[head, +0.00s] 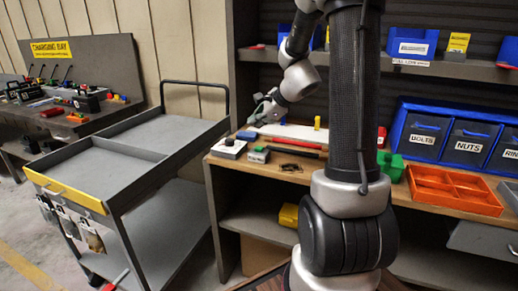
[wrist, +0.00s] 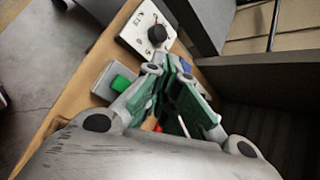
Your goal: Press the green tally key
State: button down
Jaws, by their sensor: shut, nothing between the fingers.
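The green tally key (wrist: 121,83) is a small green button on a grey box, seen in the wrist view left of my fingers. In the head view it appears to be the green-topped box (head: 259,150) near the front left of the bench. My gripper (head: 260,115) is above the bench's left end, pointing left and down. In the wrist view its closed fingers (wrist: 168,68) hold nothing and are apart from the key in the picture. Height above the key is hard to judge.
A pale box with a black knob (wrist: 157,35) stands beside the key box. A red bar (head: 293,146) and dark flat item (head: 291,168) lie to the right. A grey cart (head: 90,166) stands left of the bench.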

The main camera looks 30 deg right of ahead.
aim_at(257, 149)
jog(key=shift+f, duration=3.15)
jog(key=shift+f, duration=0.1)
jog(key=shift+f, duration=0.3)
jog(key=shift+f, duration=0.5)
jog(key=shift+r, duration=0.95)
jog(key=shift+r, duration=2.55)
